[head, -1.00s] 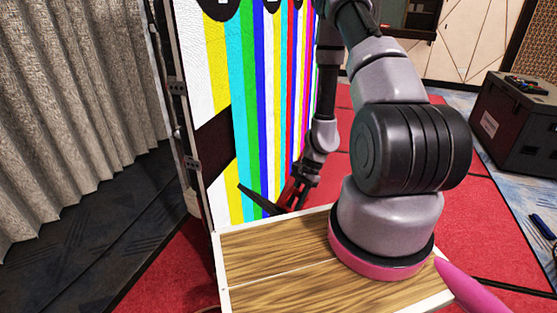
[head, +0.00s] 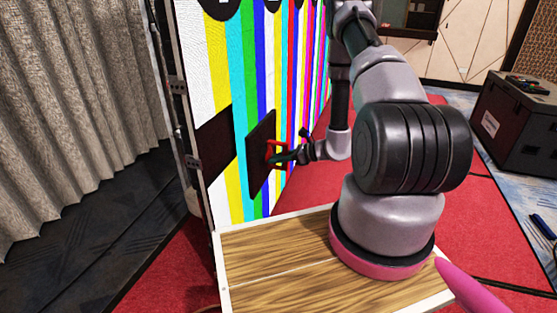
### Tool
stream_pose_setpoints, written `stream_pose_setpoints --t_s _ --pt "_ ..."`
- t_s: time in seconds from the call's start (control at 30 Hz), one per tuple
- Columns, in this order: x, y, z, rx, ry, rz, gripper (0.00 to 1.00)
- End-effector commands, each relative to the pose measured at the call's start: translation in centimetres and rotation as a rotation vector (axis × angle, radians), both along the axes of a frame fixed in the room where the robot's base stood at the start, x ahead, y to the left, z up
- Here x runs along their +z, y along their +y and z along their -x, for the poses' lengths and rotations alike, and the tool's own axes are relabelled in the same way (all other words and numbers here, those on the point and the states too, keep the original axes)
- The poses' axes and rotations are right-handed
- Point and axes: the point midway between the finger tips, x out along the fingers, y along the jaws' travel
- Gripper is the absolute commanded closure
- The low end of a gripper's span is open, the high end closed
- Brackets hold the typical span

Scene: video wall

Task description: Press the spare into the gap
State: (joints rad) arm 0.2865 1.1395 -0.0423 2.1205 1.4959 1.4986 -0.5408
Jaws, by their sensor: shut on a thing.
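The spare (head: 259,158) is a dark square panel with a red handle on its near side. My gripper (head: 279,153) is shut on the spare at the handle. The spare stands about upright, its plain dark back towards me, in front of the colour-barred video wall (head: 220,80). The gap (head: 214,147) is a dark opening near the wall's left edge, with yellow and white stripes above and below it. The spare is to the right of the gap and apart from it. Its front face is hidden, and I cannot tell how far it is from the wall.
A grey curtain (head: 75,110) hangs at the left, behind the wall's dark edge frame. My wooden-topped base is close below the wall. A black case (head: 515,125) stands on the right. Red carpet (head: 330,180) is clear to the right of the wall.

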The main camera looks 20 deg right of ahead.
Motion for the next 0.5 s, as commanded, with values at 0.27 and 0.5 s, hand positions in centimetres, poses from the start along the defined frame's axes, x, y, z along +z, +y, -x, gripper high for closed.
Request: stream_pose_setpoints --t_s 0.27,0.5 --pt "0.1 1.6 -1.1 0.002 -0.002 -0.002 1.00" --pt "0.1 2.8 -2.0 0.004 -0.001 0.000 1.00"
